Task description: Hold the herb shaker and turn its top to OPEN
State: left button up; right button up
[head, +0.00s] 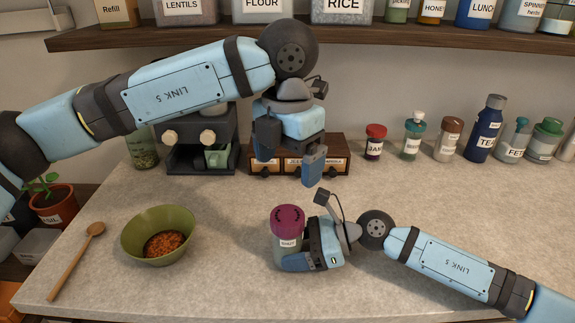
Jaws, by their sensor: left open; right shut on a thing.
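The herb shaker (287,245) stands upright at the front middle of the counter, with a purple top (289,219) and a white label that seems to read SHUT. My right gripper (296,261) is shut on the shaker's lower body from the right; its fingers hide part of the base. My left gripper (288,166) is open and empty, pointing down above and behind the shaker, apart from the purple top. Whether the shaker touches the counter is hard to tell.
A green bowl (133,244) of orange-brown bits and a wooden spoon (78,258) lie left of the shaker. A drawer box (336,160) and a dark machine (180,168) stand behind. Several jars and bottles, including a blue one (484,132), line the back right. The right middle counter is clear.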

jog(key=o, duration=1.3)
jog(key=shift+c, duration=0.2)
jog(key=shift+d, duration=0.1)
